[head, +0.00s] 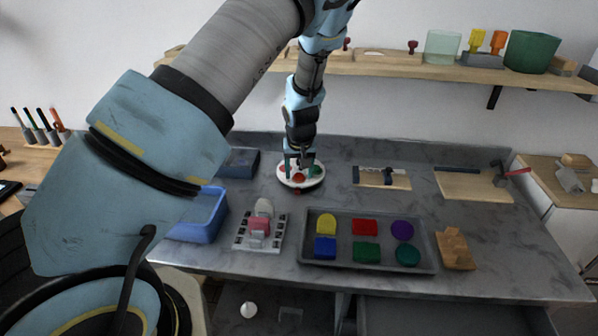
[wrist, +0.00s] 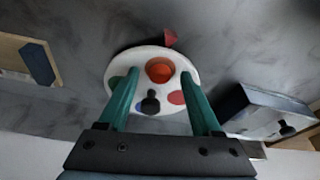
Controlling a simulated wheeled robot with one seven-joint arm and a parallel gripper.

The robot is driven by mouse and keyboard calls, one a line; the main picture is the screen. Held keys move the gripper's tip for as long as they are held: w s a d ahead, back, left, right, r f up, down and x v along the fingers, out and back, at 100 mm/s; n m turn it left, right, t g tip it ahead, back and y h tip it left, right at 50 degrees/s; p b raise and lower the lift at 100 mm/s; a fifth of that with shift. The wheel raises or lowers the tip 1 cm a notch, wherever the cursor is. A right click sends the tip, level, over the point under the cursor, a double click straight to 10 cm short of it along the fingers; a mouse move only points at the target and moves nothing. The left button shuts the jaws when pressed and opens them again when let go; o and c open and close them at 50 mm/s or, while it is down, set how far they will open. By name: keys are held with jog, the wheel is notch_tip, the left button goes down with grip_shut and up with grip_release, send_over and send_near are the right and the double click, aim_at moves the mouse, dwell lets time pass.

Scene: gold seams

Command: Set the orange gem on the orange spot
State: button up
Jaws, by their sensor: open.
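A round white board (head: 287,183) lies on the grey worktop below my gripper (head: 299,164); it also shows in the wrist view (wrist: 118,78). In the wrist view, a round orange piece (wrist: 160,70) sits near the board's edge, with a darker middle. I take it for the orange gem or the orange spot; I cannot tell whether one lies on the other. A red spot (wrist: 176,97), a partly hidden blue spot (wrist: 139,107) and a black knob (wrist: 151,101) are also on the board. My gripper (wrist: 160,74) is open, its green fingers either side of the orange piece, with nothing visibly gripped.
A small red pointed piece (wrist: 170,38) lies just off the board's edge. A grey tray (head: 310,258) of coloured blocks stands in front. A blue bin (head: 207,218) is at left, a dark blue box (head: 242,162) behind it. Wooden boards with tools are at right.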

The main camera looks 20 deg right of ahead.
jog(key=b+v, duration=0.1)
jog(key=v, duration=1.1)
jog(key=s+a+r, duration=0.2)
jog(key=s+a, duration=0.1)
jog(key=a, duration=0.7)
jog(key=s+a+r+n, duration=0.1)
jog(key=s+a, duration=0.2)
jog(key=a, duration=0.8)
jog(key=s+a+r+n+g, duration=0.1)
jog(key=s+a+r, duration=0.1)
jog(key=a, duration=0.9)
jog(key=shift+s+r+y, duration=0.35)
jog(key=shift+s+y, duration=0.05)
jog(key=shift+s, duration=0.45)
jog(key=shift+a, duration=0.15)
jog(key=shift+c, duration=0.3)
